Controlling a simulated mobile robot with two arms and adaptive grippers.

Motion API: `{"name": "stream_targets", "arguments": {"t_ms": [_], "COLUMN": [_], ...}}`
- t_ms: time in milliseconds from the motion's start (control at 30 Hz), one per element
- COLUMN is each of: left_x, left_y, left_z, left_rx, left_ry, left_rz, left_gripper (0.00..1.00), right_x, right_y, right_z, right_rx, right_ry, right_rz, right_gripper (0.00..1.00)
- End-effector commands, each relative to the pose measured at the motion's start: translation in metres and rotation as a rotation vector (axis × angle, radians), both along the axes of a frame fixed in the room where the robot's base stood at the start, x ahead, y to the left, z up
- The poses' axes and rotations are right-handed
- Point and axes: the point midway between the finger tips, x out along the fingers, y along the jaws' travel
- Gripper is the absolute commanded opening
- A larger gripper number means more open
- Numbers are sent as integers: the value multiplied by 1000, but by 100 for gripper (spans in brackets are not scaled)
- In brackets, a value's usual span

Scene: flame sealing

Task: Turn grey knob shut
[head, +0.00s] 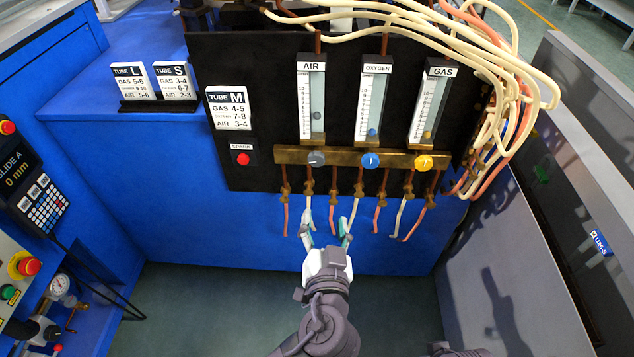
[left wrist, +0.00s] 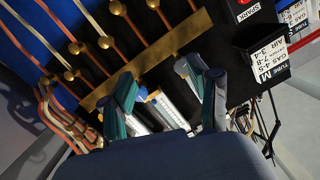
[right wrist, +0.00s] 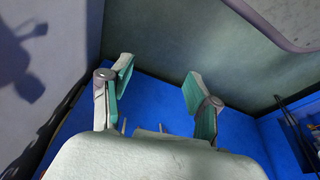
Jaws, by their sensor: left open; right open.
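The grey knob (head: 316,158) sits below the AIR tube (head: 312,95), at the left of a brass bar (head: 342,161) on the black panel. A grey float (head: 317,115) shows above the AIR tube's bottom. My left gripper (head: 328,232) is open and empty, below the grey knob and apart from it in the head view. My right gripper (right wrist: 158,82) is open and empty in the right wrist view, facing a blue surface and a grey wall.
A blue knob (head: 370,160) and a yellow knob (head: 423,162) sit right of the grey one. Several hoses hang below the bar near my left gripper. A red SPARK button (head: 243,158) is at the left. A grey partition (head: 545,250) stands at the right.

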Motion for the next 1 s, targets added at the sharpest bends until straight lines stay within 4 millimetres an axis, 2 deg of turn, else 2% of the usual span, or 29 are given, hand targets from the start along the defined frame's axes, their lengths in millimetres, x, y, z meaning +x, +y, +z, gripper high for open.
{"name": "stream_targets", "arguments": {"t_ms": [100,267,367,800,1000], "left_x": [-11,-8,6,95,117], "left_y": [4,7,9,22,24], "left_z": [30,45,45,44,43], "left_rx": [-71,-95,-92,-90,-91], "left_ry": [-98,-130,-132,-128,-126], "left_rz": [31,43,44,43,40], "left_gripper": [61,61,61,61,61], "right_x": [-3,-4,-4,-3,-3], "right_y": [-1,-1,-1,-1,-1], "right_z": [13,21,21,19,21], "right_rx": [0,0,1,1,0], "right_ry": [-12,-12,-12,-15,-13], "right_rz": [-1,-2,-2,-2,-2], "right_gripper": [61,61,61,61,61]}}
